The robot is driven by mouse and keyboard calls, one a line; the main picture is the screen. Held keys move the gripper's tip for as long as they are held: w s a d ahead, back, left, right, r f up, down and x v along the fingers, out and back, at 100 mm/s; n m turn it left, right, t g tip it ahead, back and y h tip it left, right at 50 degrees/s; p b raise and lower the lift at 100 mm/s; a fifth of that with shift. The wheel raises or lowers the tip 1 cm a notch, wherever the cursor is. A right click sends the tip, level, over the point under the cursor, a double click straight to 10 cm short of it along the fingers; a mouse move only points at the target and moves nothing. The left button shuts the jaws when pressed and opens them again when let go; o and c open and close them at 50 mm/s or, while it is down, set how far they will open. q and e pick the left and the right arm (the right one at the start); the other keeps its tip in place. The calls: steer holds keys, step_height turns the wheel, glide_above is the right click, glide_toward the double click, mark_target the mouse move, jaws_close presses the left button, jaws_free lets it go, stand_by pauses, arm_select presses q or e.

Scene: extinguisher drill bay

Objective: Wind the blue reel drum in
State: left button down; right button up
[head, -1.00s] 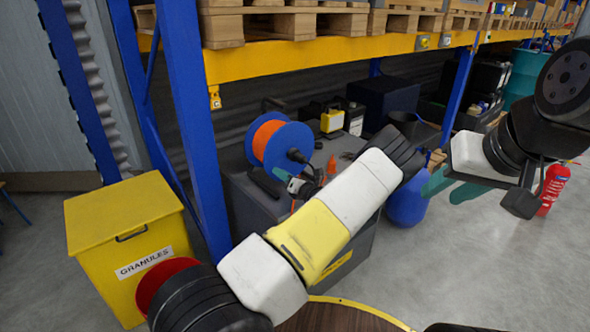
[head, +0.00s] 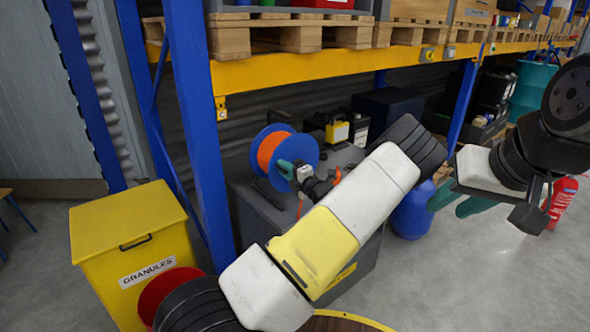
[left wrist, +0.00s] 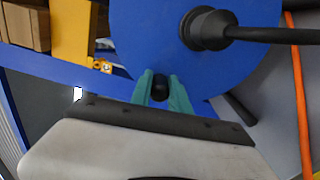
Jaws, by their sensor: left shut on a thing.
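The blue reel drum (head: 306,152), with orange line (head: 267,152) wound on it, stands on top of the grey cabinet. In the left wrist view its blue side disc (left wrist: 225,65) fills the upper middle. My left gripper (head: 288,172) is at the disc's lower face. The left wrist view shows its teal fingers (left wrist: 161,85) shut on a small dark knob (left wrist: 160,90) near the disc's rim. A black hub with a rod (left wrist: 207,28) sits above right of the knob. My right gripper (head: 459,200) is empty, its teal fingers apart, away to the right.
The grey cabinet (head: 250,215) stands behind a blue rack post (head: 200,130). A yellow granules bin (head: 135,240) is at left. A yellow-black case (head: 337,131) is behind the reel. A blue drum container (head: 412,212) and red extinguisher (head: 562,200) stand right. Orange line (left wrist: 298,90) hangs beside the disc.

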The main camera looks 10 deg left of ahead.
arm_select(q)
steer(key=shift+r+m, duration=0.45)
steer(key=shift+m, duration=0.15)
steer(key=c, duration=1.2)
jaws_free()
steer(key=shift+r, duration=0.1)
steer(key=shift+c, duration=0.2)
